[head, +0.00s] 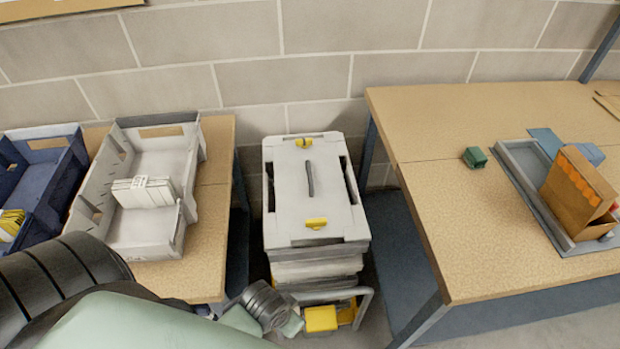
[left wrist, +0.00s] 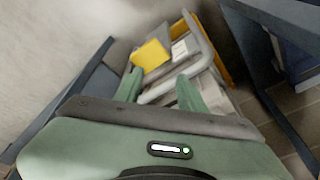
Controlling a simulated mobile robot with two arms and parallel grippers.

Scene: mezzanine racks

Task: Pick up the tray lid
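The tray lid (head: 330,205) is light grey, with a dark bar handle (head: 309,178) in its middle and a yellow clip at its near and far ends. It lies flat on top of a stack of grey trays (head: 318,270) between two tables. My left gripper (head: 266,314) is low at the near left side of the stack, below lid level and apart from the lid. In the left wrist view, its two green fingers (left wrist: 160,85) are spread with nothing held between them. My right gripper is in neither view.
A grey tray (head: 110,228) with white pieces and a blue tray (head: 50,178) stand on the left table. The right table (head: 450,250) holds a cardboard box (head: 570,195) and a small green block (head: 474,157). A yellow part (head: 320,318) shows low on the stack's cart.

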